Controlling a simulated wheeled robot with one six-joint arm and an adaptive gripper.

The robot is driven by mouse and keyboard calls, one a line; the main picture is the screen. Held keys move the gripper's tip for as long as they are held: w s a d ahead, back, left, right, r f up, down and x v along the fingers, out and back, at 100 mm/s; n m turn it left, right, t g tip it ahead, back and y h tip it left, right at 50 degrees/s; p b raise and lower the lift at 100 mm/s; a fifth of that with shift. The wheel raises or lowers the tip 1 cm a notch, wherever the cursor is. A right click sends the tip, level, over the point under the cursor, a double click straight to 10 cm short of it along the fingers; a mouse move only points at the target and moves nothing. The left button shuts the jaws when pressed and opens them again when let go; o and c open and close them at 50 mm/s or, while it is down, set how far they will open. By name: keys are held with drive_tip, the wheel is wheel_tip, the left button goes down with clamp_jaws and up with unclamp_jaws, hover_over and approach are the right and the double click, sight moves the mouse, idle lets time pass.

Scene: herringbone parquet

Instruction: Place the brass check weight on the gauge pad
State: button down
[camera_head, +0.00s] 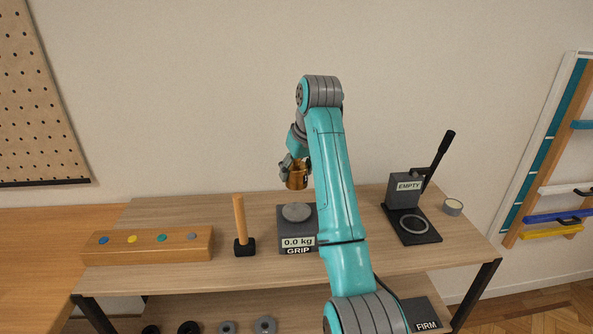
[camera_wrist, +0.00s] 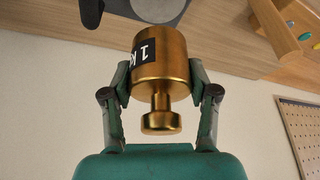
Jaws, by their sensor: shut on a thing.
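The brass check weight (camera_head: 297,177) is a gold cylinder, held above the bench behind the gauge. In the wrist view the brass weight (camera_wrist: 160,66) shows its knob and a dark label with a "1". My gripper (camera_head: 291,166) is shut on its sides; the fingers also show in the wrist view (camera_wrist: 160,85). The gauge pad (camera_head: 297,212) is a round grey disc on a dark box reading "0.0 kg" and "GRIP". The pad is bare, with the weight apart from it and above. My arm hides the box's right side.
A mallet (camera_head: 241,230) stands upright left of the gauge. A wooden block (camera_head: 150,245) with coloured dots lies farther left.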

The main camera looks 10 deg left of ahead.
drive_tip(key=shift+f, duration=3.85)
drive_tip(key=shift+f, duration=0.25)
drive_tip(key=shift+c, duration=1.2)
unclamp_jaws()
drive_tip(key=shift+f, duration=0.1)
drive_tip(key=shift+o, duration=1.2)
drive_tip(key=shift+s+d+f, duration=0.1)
